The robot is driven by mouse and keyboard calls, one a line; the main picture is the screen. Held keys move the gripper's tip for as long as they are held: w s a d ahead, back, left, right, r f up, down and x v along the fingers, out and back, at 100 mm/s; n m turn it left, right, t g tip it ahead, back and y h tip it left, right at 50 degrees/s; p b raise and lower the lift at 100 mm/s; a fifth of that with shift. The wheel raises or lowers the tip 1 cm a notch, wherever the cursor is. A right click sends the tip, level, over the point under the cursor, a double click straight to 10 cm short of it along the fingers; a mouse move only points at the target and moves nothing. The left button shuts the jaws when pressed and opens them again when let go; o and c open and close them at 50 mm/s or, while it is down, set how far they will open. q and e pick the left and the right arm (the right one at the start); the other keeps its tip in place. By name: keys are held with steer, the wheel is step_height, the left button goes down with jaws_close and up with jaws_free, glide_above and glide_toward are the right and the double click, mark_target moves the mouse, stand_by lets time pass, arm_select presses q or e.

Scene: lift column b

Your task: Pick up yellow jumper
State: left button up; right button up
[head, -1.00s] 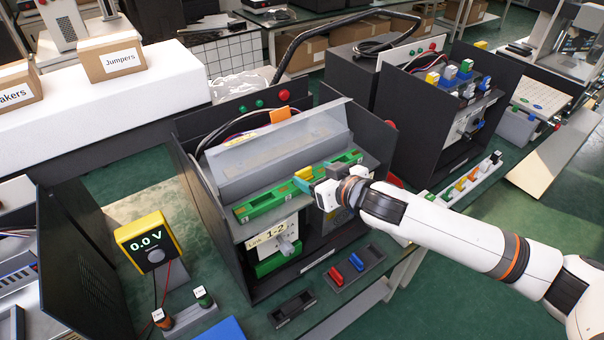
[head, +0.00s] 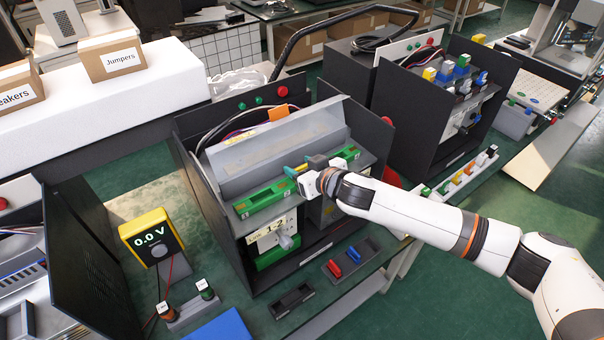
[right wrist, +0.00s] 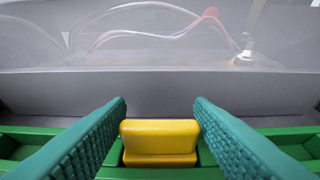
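The yellow jumper (right wrist: 159,141) sits on the green rail (right wrist: 20,146) in the right wrist view, centred between the two teal fingers of my right gripper (right wrist: 160,105). The fingers are apart, one on each side of it, with narrow strips of green showing beside the jumper. In the head view my right gripper (head: 297,169) is at the middle of the green rail (head: 265,196), inside the open dark cabinet (head: 232,262). There the gripper mostly hides the jumper. My left gripper is not in view.
A sloped clear cover (head: 280,145) stands just behind the rail. Below the rail are a "Link 1-2" label and a holder with red (head: 334,268) and blue (head: 354,256) pieces. A meter (head: 150,237) reading 0.0 V stands at left. A second cabinet (head: 420,120) is at right.

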steer(key=c, duration=0.5)
steer(key=shift+c, duration=0.2)
